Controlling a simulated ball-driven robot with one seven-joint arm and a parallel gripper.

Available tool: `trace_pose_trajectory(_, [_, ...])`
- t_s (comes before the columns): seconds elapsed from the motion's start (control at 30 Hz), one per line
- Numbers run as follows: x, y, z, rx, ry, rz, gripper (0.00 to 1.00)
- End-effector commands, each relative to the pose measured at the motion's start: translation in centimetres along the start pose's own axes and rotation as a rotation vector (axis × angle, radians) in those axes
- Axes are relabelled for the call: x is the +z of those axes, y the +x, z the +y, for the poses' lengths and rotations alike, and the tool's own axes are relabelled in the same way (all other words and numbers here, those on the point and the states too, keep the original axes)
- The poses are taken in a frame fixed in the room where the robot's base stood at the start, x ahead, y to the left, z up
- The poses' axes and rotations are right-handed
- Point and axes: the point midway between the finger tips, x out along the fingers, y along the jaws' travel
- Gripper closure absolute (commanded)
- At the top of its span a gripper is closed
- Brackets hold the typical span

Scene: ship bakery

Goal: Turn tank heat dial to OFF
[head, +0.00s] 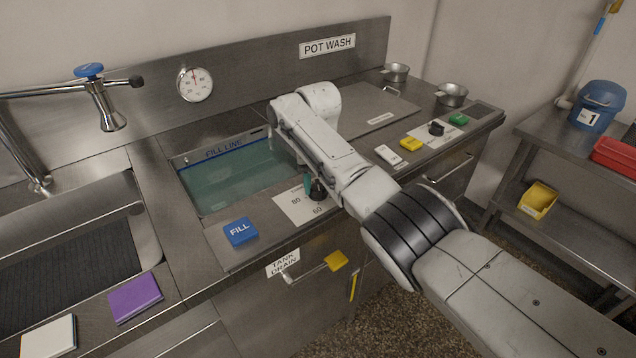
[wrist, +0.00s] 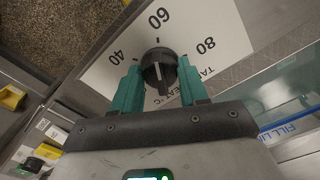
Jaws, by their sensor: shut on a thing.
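The black tank heat dial (wrist: 158,66) sits on a white label plate (wrist: 212,22) marked 40, 60 and 80 in the wrist view. My gripper (wrist: 160,82) has its two teal fingers on either side of the dial, shut on it. A pale pointer line shows on the knob, but I cannot tell its exact setting. No OFF mark shows. In the head view the dial (head: 317,194) is at the front of the water tank, partly hidden by my gripper (head: 311,186). The label plate (head: 291,208) shows 80 and 60.
Below are a TANK DRAIN label (head: 283,264) and a yellow-tipped lever (head: 335,261). A water tank (head: 232,178) lies behind. To the right are a yellow block (head: 411,144), a second black knob (head: 436,128) and a green block (head: 458,119).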

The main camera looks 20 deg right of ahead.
Motion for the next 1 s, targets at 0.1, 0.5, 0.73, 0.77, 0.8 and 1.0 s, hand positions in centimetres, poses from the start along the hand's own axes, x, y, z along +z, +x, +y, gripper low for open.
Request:
trace_pose_trajectory(0.1, [-0.03, 0.00, -0.01, 0.000, -0.080, 0.002, 0.87])
trace_pose_trajectory(0.5, [-0.08, -0.02, 0.12, 0.000, -0.449, 0.002, 0.87])
trace_pose_trajectory(0.73, [-0.11, -0.02, 0.16, 0.000, -0.668, 0.002, 0.87])
trace_pose_trajectory(0.77, [-0.12, -0.02, 0.16, 0.000, -0.697, 0.002, 0.87])
trace_pose_trajectory(0.8, [-0.12, -0.02, 0.17, 0.000, -0.734, 0.002, 0.87])
trace_pose_trajectory(1.0, [-0.18, -0.02, 0.21, 0.001, -0.924, 0.002, 0.87])
